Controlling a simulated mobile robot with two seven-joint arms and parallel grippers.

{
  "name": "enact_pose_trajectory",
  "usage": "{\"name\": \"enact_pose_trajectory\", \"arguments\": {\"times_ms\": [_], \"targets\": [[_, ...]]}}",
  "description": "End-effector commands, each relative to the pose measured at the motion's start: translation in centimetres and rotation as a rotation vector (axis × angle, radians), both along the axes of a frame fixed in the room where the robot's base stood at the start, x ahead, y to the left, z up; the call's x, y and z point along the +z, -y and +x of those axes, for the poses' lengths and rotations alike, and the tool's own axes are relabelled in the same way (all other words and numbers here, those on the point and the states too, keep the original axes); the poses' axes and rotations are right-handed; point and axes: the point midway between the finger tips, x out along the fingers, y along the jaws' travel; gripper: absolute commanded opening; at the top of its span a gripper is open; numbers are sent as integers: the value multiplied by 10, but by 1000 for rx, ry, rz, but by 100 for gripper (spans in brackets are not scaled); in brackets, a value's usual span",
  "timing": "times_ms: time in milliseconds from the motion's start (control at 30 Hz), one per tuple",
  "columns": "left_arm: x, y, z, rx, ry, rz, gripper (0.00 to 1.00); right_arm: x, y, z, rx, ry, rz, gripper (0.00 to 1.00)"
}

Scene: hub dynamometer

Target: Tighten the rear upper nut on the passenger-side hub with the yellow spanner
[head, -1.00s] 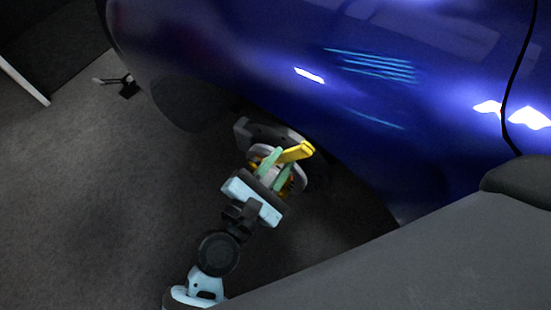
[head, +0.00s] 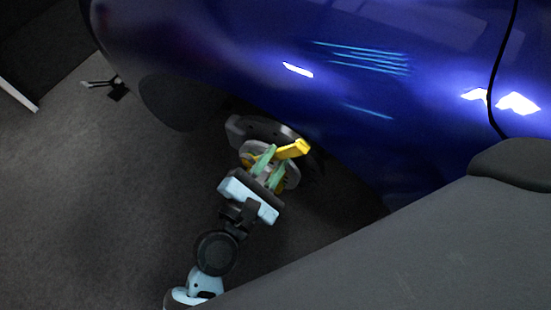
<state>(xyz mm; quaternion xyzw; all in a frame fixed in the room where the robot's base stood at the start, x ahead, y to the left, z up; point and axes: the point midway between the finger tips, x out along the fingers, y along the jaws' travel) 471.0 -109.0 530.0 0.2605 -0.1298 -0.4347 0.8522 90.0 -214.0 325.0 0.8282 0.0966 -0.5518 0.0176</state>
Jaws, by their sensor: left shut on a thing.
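The yellow spanner (head: 294,149) lies across the front of the hub (head: 262,153) in the wheel arch of the blue car. My left gripper (head: 270,166) has green fingers and is shut on the spanner. One end of the spanner sticks out to the upper right of the fingers. The fingers and the gripper body cover much of the hub face. The nuts are too small and too covered to tell apart, so I cannot tell whether the spanner sits on one. My right gripper is not in view.
The blue car body (head: 330,100) overhangs the hub from above and right. A large dark grey surface (head: 430,240) fills the lower right. A small black stand (head: 117,92) is on the floor at the upper left. The grey floor (head: 90,200) on the left is clear.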

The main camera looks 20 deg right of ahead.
Motion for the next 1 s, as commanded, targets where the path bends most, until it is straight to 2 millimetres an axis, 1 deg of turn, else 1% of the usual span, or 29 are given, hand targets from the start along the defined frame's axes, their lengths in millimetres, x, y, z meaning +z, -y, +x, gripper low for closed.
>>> {"name": "enact_pose_trajectory", "arguments": {"times_ms": [500, 767, 1000], "targets": [[2, -4, -2, 3, 5, 0, 0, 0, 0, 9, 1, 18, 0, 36], [2, -8, -5, 3, 7, -1, 0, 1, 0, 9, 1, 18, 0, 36], [2, -10, -6, 2, 6, -2, 0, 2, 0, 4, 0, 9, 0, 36]]}}
